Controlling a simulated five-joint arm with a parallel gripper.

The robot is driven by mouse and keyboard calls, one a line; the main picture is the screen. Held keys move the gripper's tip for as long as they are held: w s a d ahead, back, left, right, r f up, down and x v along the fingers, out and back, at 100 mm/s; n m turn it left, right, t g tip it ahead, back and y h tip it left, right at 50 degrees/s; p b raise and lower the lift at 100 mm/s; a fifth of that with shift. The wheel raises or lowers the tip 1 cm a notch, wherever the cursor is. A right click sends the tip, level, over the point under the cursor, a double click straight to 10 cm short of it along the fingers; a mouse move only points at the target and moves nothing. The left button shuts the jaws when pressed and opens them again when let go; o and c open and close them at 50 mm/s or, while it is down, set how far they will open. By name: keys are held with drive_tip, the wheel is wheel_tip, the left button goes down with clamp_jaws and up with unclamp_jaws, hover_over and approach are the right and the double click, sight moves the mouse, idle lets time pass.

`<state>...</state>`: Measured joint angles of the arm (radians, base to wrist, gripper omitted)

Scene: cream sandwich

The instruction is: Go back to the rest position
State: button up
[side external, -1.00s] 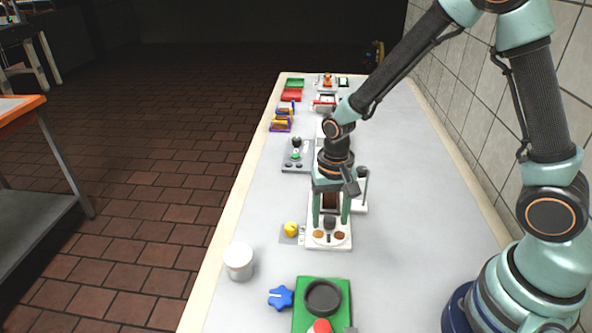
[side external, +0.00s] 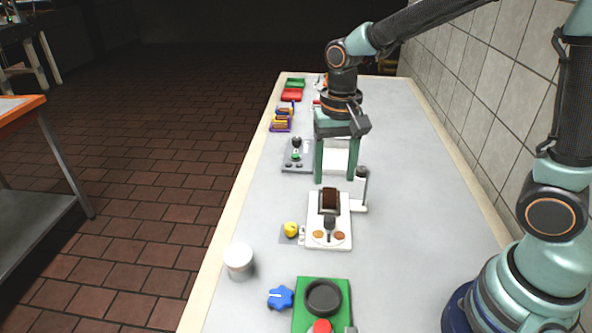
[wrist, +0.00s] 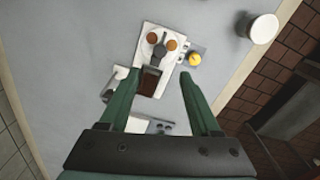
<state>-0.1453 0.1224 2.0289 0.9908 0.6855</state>
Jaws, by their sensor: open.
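My gripper (side external: 337,178) is open and empty, with its two green fingers pointing down. It hangs in the air above the table, above and behind the white cookie station in the side view. In the wrist view the fingers of my gripper (wrist: 160,80) are spread wide with nothing between the tips. The white station (side external: 342,209) carries a dark brown block (side external: 329,198), a dark grey knob-like piece and two round brown cookies (side external: 318,234). The station also shows in the wrist view (wrist: 176,60) beyond the fingertips.
A yellow knob (side external: 291,229), a white cup (side external: 238,261), a blue star-shaped knob (side external: 281,297) and a green board (side external: 306,286) with a dark ring lie nearer. A grey control box (side external: 297,155) and red and green trays stand farther back. A tiled wall runs along the right.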

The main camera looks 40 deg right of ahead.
drive_tip(key=s+d+r+n+t, duration=0.5)
drive_tip(key=s+r+n, duration=0.1)
drive_tip(key=r, duration=0.3)
drive_tip(key=shift+s+r+t, duration=0.15)
drive_tip(key=shift+s+t, duration=0.15)
drive_tip(key=shift+s, duration=0.3)
drive_tip(key=shift+d, duration=0.1)
idle(0.5)
